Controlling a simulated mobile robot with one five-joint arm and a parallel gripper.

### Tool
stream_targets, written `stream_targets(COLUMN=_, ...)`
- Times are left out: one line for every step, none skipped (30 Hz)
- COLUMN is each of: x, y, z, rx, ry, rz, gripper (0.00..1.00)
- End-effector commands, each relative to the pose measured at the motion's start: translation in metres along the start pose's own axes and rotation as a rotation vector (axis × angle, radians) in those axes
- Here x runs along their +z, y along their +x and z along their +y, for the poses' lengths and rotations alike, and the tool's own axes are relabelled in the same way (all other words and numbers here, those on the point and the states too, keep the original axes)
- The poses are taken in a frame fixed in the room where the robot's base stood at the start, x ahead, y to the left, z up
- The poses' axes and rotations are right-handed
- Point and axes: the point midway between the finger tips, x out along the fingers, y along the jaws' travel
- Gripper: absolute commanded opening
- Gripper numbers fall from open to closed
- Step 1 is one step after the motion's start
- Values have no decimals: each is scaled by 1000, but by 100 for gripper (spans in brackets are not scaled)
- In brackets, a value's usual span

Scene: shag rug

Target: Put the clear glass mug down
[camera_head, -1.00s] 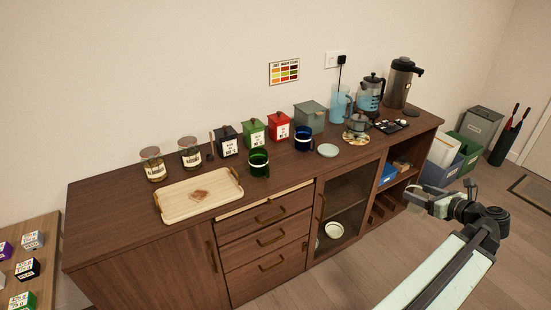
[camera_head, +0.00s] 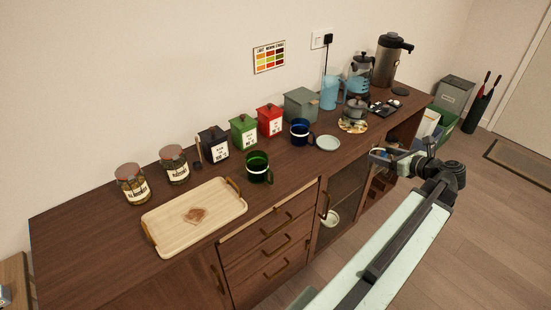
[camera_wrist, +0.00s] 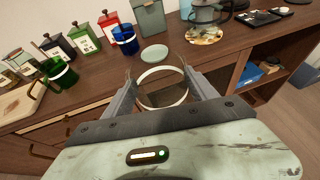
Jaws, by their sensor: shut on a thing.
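The clear glass mug (camera_wrist: 162,88) is between the two fingers of my gripper (camera_wrist: 162,80) in the wrist view. I see its pale round band through the glass, and the gripper is shut on it. Behind it lie the dark wooden sideboard top (camera_head: 95,210) and its front edge. In the head view my gripper (camera_head: 377,160) is right of the sideboard's front edge, over the open shelf side. The mug is hard to make out there. A pale green round saucer (camera_head: 327,143) lies empty on the top; it also shows in the wrist view (camera_wrist: 154,53), just beyond the mug.
A green mug (camera_head: 257,169) and a blue mug (camera_head: 300,133) stand left of the saucer. A wooden tray (camera_head: 170,232) lies further left. Canisters and jars line the back. A grey pot on a patterned mat (camera_head: 352,126) stands right. Bare wood surrounds the saucer's front.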

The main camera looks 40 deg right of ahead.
Motion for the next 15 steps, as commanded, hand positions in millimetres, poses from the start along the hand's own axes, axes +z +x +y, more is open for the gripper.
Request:
stream_targets(x=1, y=2, z=1, rx=4, ry=-1, rz=-1, gripper=13)
stream_targets(x=2, y=3, z=2, rx=6, ry=-2, rz=-1, gripper=13)
stream_targets(x=2, y=5, z=4, rx=9, ry=-4, rz=-1, gripper=13)
stream_targets(x=3, y=6, z=5, rx=12, ry=-5, rz=-1, gripper=13)
stream_targets(x=4, y=7, z=6, rx=14, ry=-6, rz=-1, gripper=13)
stream_targets(x=5, y=10, z=8, rx=20, ry=-8, rz=-1, gripper=13)
stream_targets(x=7, y=13, z=10, rx=26, ry=-10, rz=-1, gripper=13)
stream_targets(x=10, y=17, z=13, rx=35, ry=-14, rz=-1, gripper=13)
stream_targets(x=15, y=24, z=18, rx=51, ry=-21, rz=-1, gripper=13)
stream_targets(x=20, y=31, z=23, rx=66, ry=-27, rz=-1, gripper=13)
stream_targets(x=25, y=39, z=29, rx=84, ry=-34, rz=-1, gripper=13)
stream_targets(x=33, y=51, z=39, rx=111, ry=-46, rz=-1, gripper=13)
stream_targets(x=40, y=61, z=48, rx=135, ry=-56, rz=-1, gripper=13)
stream_targets(x=48, y=72, z=58, rx=161, ry=-66, rz=-1, gripper=13)
stream_targets(x=58, y=87, z=72, rx=196, ry=-81, rz=-1, gripper=13)
